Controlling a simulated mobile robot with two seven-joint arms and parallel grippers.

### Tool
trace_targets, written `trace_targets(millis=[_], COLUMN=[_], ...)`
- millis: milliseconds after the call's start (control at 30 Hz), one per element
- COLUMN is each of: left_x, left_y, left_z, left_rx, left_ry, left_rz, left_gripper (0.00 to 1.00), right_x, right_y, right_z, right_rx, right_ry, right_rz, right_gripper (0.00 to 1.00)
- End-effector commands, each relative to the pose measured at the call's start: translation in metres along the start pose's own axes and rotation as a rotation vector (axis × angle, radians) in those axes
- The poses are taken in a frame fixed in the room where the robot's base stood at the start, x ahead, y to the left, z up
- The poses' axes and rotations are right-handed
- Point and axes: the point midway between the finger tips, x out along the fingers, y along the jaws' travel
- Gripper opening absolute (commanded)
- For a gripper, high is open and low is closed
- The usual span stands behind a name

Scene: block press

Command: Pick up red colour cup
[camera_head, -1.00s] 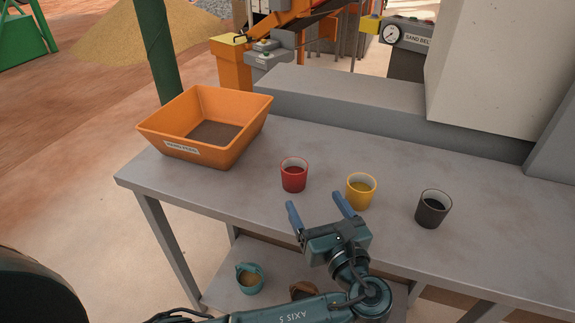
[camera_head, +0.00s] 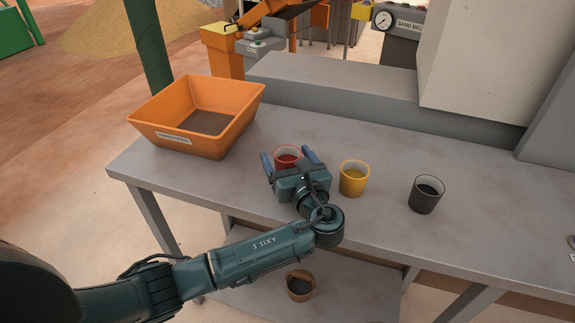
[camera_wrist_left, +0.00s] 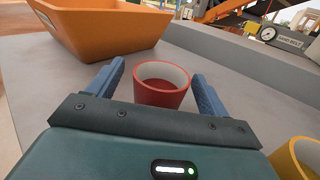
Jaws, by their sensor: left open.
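The red cup (camera_head: 287,154) stands upright on the grey table (camera_head: 390,160), partly hidden behind my left gripper in the head view. In the left wrist view the red cup (camera_wrist_left: 161,88) sits between the two blue fingers, a little ahead of the palm. My left gripper (camera_head: 288,158) is open, with one finger on each side of the cup. My right gripper is not in view.
A yellow cup (camera_head: 353,180) stands just right of the gripper, and a black cup (camera_head: 426,195) farther right. An orange bin (camera_head: 160,124) is at the table's left. A brown bucket (camera_head: 300,287) is on the lower shelf. A grey ledge (camera_head: 350,90) runs behind.

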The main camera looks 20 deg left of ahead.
Motion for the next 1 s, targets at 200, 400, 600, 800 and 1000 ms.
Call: trace_targets(millis=[200,400,600,800,1000], left_x=[0.0118,0.0113,0.0111,0.0110,0.0110], left_y=[-0.0003,-0.0002,-0.0002,-0.0002,-0.0002], left_z=[0.0000,0.0000,0.0000,0.0000,-0.0001], left_rx=[-0.001,-0.001,0.000,0.000,0.000], left_ry=[0.001,0.001,0.001,0.001,0.001], left_rz=[-0.001,-0.001,-0.001,-0.001,-0.001], left_gripper=[0.79,0.71,0.54,0.38,0.22], right_x=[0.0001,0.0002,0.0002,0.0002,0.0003], right_y=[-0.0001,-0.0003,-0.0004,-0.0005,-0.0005], right_z=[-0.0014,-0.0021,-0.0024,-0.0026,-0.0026], right_rx=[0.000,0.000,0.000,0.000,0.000], right_ry=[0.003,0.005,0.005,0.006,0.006], right_rz=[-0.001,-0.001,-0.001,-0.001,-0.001], right_gripper=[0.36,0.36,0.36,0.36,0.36])
